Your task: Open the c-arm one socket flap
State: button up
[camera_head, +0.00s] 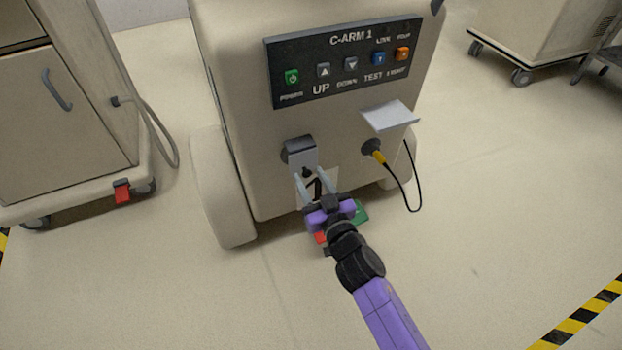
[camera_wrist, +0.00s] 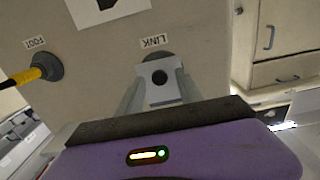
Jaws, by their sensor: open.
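The C-arm 1 cart (camera_head: 240,110) stands in front of me. Its left socket, labelled LINK in the wrist view, has a grey flap (camera_head: 301,155) hanging down over it. The wrist view shows this flap (camera_wrist: 160,90) upside down, with a dark round spot on it. My gripper (camera_head: 310,174) is open just below and in front of the flap. In the wrist view my gripper (camera_wrist: 159,97) has one finger on each side of the flap; I cannot tell if they touch it. The opening behind the flap is hidden.
The FOOT socket (camera_wrist: 48,66) at right in the head view holds a yellow plug (camera_head: 378,157) with a black cable, under a raised flap (camera_head: 390,115). Red and green parts show under the cart near my gripper. Another cart (camera_head: 65,120) stands left.

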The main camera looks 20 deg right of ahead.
grip_shut()
dwell(1.4)
